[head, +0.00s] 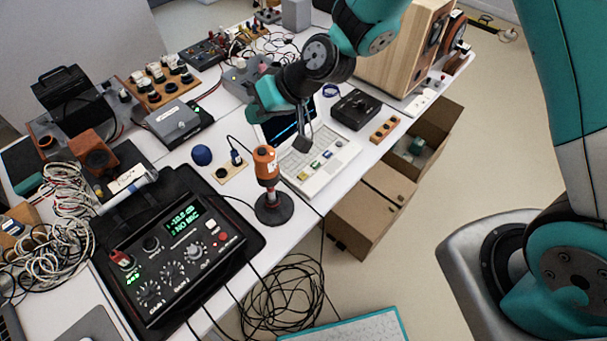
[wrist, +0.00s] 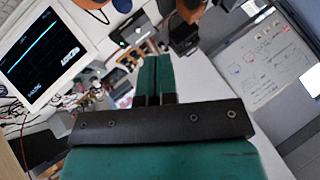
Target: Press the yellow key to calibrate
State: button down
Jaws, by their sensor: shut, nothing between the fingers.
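A white keyed device (head: 300,160) with a small dark screen (head: 290,122) at its back stands on the table, left of the cardboard boxes. A row of small coloured keys (head: 316,165) runs along its panel, including blue and green ones. A lit screen (wrist: 42,58) shows at the left there; the keys are not visible in that view.
An orange-and-black tool in a round stand (head: 268,185) is just left of the device. A black box (head: 354,109) and a wooden block with buttons (head: 384,129) stand to its right. A black mixer (head: 178,250) is front left. Cables (head: 285,290) hang at the front.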

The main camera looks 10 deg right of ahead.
jog(key=s+d+r+n+g+h+b, duration=0.1)
jog(key=s+d+r, duration=0.4)
jog(key=s, duration=0.6)
jog(key=s+d+r+n+g+h+b, duration=0.1)
jog(key=s+d+r+g+h+b, duration=0.1)
jog(key=s+d+b, duration=0.4)
jog(key=s+d+r+h, duration=0.1)
jog(key=s+d+r, duration=0.1)
jog(key=s, duration=0.3)
jog(key=shift+s+r, duration=0.3)
jog(key=shift+r, duration=0.05)
